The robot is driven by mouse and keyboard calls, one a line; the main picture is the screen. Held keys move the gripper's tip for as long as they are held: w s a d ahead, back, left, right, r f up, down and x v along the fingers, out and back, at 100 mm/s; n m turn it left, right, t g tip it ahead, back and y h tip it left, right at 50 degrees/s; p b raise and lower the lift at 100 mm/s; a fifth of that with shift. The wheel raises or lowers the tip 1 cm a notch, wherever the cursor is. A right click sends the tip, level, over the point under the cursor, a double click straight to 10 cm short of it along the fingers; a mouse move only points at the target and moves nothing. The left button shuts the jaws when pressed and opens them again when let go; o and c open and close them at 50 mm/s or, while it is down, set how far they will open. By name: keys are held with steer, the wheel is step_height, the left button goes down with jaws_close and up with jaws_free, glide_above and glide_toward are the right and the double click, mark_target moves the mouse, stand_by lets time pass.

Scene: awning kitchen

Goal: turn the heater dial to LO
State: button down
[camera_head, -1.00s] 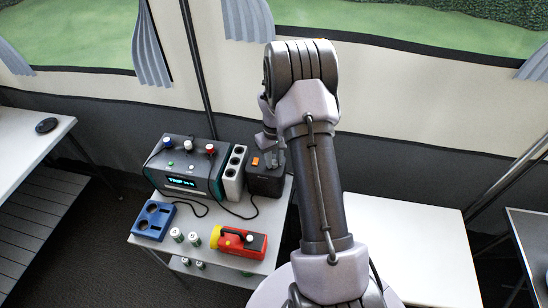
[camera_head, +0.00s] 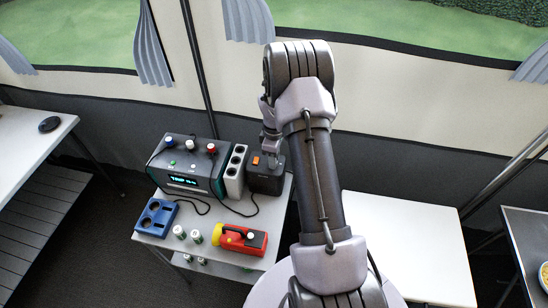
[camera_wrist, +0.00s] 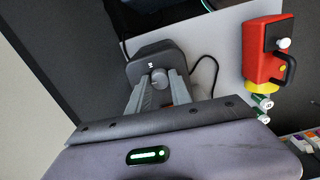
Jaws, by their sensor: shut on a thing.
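A dark box (camera_head: 266,178) with an orange switch stands at the table's back right corner. In the wrist view the box (camera_wrist: 150,58) carries a round grey dial (camera_wrist: 160,77) with a small white mark on the panel above it. My gripper (camera_wrist: 160,84) has one finger on each side of the dial and is shut on it. In the head view my gripper (camera_head: 271,150) is over the box, and my arm and wrist hide the dial. I cannot read the dial's setting.
A teal-edged unit (camera_head: 188,165) with coloured knobs and a lit display stands left of the box, beside a grey socket strip (camera_head: 235,170). A red and yellow lantern (camera_head: 240,239), a blue tray (camera_head: 156,217) and small cans (camera_head: 179,231) are in front. A white table (camera_head: 405,245) at right is bare.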

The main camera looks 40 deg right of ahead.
steer(key=shift+n, duration=0.4)
steer(key=c, duration=1.1)
jaws_free()
steer(key=shift+c, duration=0.2)
steer(key=shift+r, duration=0.1)
step_height(320, 180, up, 17)
steer(key=p, duration=0.4)
steer(key=shift+r, duration=0.15)
